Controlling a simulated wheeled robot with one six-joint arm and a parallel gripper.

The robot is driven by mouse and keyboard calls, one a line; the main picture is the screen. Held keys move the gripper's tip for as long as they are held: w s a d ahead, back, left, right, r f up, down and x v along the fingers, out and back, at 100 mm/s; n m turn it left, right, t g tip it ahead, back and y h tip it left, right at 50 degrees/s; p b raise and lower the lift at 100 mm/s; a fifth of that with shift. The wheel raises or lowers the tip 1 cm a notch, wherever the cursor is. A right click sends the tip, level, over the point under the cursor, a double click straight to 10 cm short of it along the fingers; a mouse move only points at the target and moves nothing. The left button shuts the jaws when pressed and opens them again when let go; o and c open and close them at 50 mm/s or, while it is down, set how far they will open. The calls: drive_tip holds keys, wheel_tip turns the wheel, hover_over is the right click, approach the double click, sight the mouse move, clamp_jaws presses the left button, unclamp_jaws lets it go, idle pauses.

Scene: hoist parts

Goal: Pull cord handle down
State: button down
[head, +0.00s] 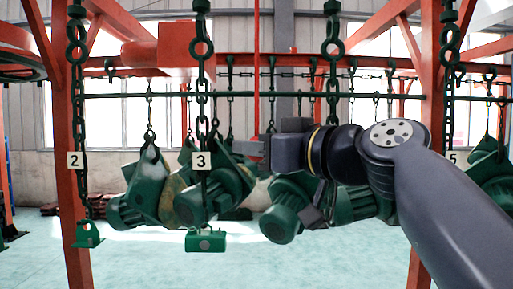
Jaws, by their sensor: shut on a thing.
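A thin red cord (257,75) hangs straight down from the top of the head view. At its lower end is a dull red handle (248,148), a small horizontal bar, left of the middle. My gripper (268,152) reaches in from the right and is shut on the handle. The dark gripper body covers the handle's right part, and the exact finger contact is hard to make out. The handle is level with the upper part of the green hoist motors behind it.
Green chains with hooks hang around, with number tags 2 (75,160), 3 (201,161) and 5 (453,157). A green block (206,241) hangs below tag 3. Several green motors (140,195) hang behind. Red posts (66,120) stand at both sides. The pale floor is open.

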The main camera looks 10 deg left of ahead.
wheel_tip(320, 180, down, 3)
drive_tip(key=shift+r+b, duration=0.1)
drive_tip(key=shift+b, duration=0.9)
drive_tip(key=c, duration=1.1)
unclamp_jaws()
drive_tip(key=shift+r, duration=0.1)
drive_tip(key=shift+b+v, duration=1.8)
drive_tip(key=shift+v, duration=3.65)
drive_tip(key=shift+a, duration=0.1)
